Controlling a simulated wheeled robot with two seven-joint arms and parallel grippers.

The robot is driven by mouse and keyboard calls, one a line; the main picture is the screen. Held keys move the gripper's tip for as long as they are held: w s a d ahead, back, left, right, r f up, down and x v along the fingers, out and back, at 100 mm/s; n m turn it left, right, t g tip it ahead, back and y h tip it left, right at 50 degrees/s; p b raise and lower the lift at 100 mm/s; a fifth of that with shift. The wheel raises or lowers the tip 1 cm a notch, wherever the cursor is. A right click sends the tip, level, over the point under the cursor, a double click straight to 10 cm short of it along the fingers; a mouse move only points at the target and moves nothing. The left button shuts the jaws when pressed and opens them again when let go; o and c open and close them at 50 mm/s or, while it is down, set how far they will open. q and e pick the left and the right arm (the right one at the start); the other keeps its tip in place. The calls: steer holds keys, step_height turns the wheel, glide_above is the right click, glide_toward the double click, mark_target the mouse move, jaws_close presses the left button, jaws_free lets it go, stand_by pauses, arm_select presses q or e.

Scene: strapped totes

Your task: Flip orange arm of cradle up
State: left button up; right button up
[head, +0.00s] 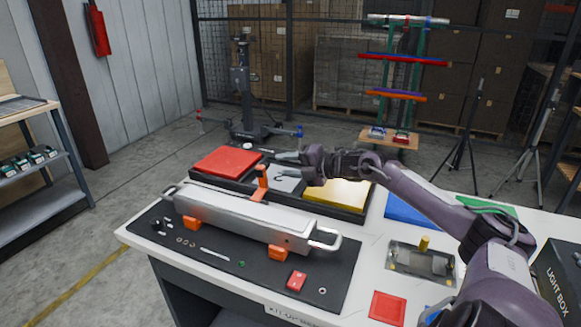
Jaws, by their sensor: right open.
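A long grey metal box (235,217) with a handle at each end lies across a black mat on the table. It rests in a cradle with orange blocks at its front, one left (193,223) and one right (277,252). An orange arm (262,177) stands up behind the middle of the box, with an orange piece (258,195) at its foot on the box's back top edge. My right gripper (281,163) comes from the right, open and empty. It is just right of the orange arm and appears apart from it. My left gripper is out of view.
Behind the box is a black tray with red (228,162), grey and yellow (340,196) sections. Small parts and a red block (297,281) lie on the front mat. A clear fixture (421,262) stands at the right. A light box (562,275) is at the right edge.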

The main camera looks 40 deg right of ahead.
steer(key=shift+s+d+r, duration=0.1)
steer(key=shift+s+r, duration=0.05)
steer(key=shift+s, duration=0.25)
stand_by(0.4)
